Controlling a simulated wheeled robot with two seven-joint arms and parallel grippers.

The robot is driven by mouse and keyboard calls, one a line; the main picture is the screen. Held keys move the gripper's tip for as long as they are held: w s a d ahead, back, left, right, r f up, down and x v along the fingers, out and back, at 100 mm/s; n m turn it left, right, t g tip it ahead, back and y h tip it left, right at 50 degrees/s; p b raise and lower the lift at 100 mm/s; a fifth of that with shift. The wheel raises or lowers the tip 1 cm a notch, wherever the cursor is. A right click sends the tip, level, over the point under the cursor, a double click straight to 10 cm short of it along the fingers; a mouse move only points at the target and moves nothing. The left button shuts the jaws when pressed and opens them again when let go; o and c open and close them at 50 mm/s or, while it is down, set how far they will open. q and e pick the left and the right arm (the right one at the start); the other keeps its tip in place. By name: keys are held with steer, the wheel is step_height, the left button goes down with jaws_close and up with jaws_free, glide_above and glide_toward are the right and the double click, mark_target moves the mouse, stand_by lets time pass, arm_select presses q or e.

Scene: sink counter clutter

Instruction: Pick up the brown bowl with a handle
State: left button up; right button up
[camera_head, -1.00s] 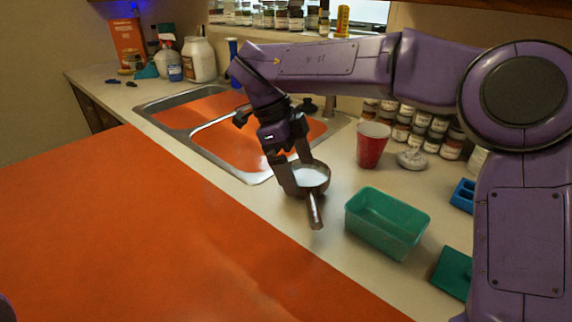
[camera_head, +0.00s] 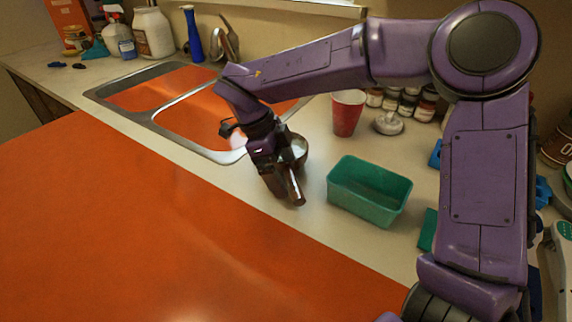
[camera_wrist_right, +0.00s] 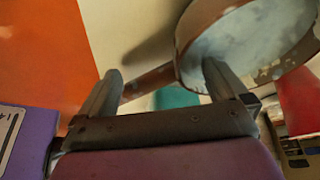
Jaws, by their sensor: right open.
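The brown bowl with a handle (camera_head: 301,151) stands on the counter right of the sink, partly hidden behind my right gripper (camera_head: 281,187). Its inside is pale. Its handle (camera_head: 296,188) points toward the counter's front edge. In the right wrist view, the bowl (camera_wrist_right: 245,45) is at the upper right, and its handle (camera_wrist_right: 152,81) runs down-left across the gap between the fingers of my right gripper (camera_wrist_right: 160,82). The gripper is open. One finger overlaps the bowl's inside in the picture. I cannot tell whether either finger touches. My left gripper is out of view.
A green tub (camera_head: 369,192) stands just right of the bowl. A red cup (camera_head: 347,113) and a whitish lumpy object (camera_head: 388,124) are behind it. The sink (camera_head: 190,125) lies to the left. The orange surface in front (camera_head: 150,230) is clear.

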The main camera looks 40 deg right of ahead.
steer(key=shift+w, duration=0.1)
jaws_close()
steer(key=shift+r, duration=0.1)
